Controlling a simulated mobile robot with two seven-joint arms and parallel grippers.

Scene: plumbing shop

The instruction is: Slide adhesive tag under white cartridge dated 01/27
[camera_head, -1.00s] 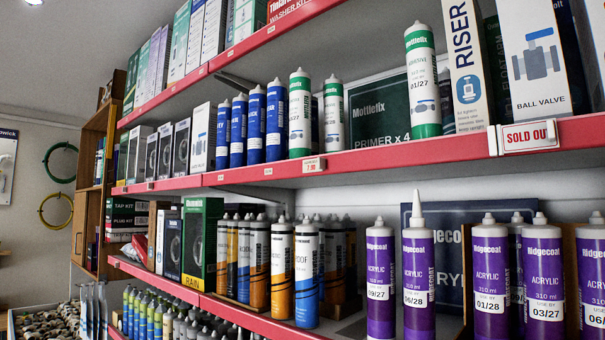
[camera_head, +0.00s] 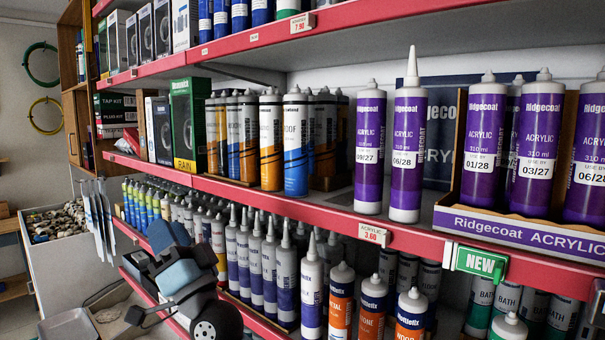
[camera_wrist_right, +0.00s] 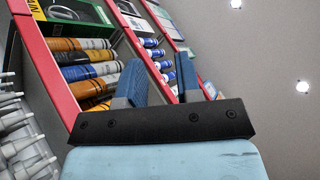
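My right gripper (camera_head: 168,240) is low at the left in the head view, in front of the lower shelves. In the right wrist view its two blue fingers (camera_wrist_right: 160,80) stand apart with nothing seen between them. The white cartridge dated 01/27 is not readable now. Only the green base of a white cartridge (camera_head: 288,13) shows at the top edge of the head view, above a small price tag (camera_head: 301,23). Other tags are a price tag (camera_head: 374,235) and a green NEW tag (camera_head: 480,263). I cannot tell which is the adhesive tag. My left gripper is out of view.
Purple cartridges (camera_head: 369,150) stand on the middle shelf, some in a tray (camera_head: 530,232). Orange, blue and black cartridges (camera_head: 296,145) stand left of them. The lower shelf is crowded with nozzled cartridges (camera_head: 285,280). Red shelf edges (camera_head: 320,212) jut out near my right arm.

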